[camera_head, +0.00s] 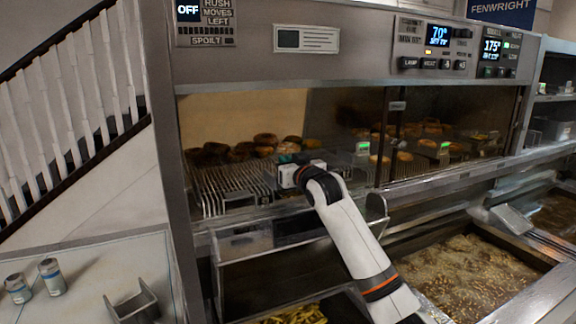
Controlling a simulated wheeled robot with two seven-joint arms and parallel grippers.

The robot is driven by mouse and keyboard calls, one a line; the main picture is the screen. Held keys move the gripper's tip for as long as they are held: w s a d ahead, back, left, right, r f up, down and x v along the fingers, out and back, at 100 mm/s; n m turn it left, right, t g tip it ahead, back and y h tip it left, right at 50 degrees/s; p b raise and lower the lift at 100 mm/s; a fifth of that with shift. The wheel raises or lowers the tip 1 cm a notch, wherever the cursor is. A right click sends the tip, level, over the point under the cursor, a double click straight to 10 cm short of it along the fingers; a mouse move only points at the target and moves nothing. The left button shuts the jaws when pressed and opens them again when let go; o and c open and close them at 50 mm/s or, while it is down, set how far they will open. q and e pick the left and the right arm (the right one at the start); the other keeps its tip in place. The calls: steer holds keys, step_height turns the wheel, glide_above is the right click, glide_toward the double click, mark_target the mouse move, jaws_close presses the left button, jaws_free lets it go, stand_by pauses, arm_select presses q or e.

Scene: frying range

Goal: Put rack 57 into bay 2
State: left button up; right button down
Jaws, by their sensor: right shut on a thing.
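My right arm reaches up from the bottom into the left opening of the heated cabinet. Its gripper (287,174) is shut at the front of a wire rack (222,190), beside its right part; the wrist hides the exact contact. The rack lies inside the opening, with several browned round pieces (265,140) on and behind it. No number 57 can be read on it. More food sits farther right behind glass, near small green-lit tags (362,148) and (445,147). Which bay is 2 cannot be read. My left gripper is not in view.
Below the opening is a metal bin (270,262), with fries (295,314) in a tray in front. A fryer vat of bubbling oil (470,270) lies to the right. A side counter (85,265) at left holds two small jars (50,276) and a metal holder (133,304).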

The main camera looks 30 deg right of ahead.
steer(key=shift+f, duration=0.65)
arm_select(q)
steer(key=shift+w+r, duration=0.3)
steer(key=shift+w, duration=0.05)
arm_select(e)
steer(key=shift+s, duration=0.1)
steer(key=shift+f, duration=0.6)
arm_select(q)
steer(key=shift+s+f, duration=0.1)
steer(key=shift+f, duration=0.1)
arm_select(e)
steer(key=c, duration=1.5)
jaws_free()
steer(key=shift+f, duration=0.15)
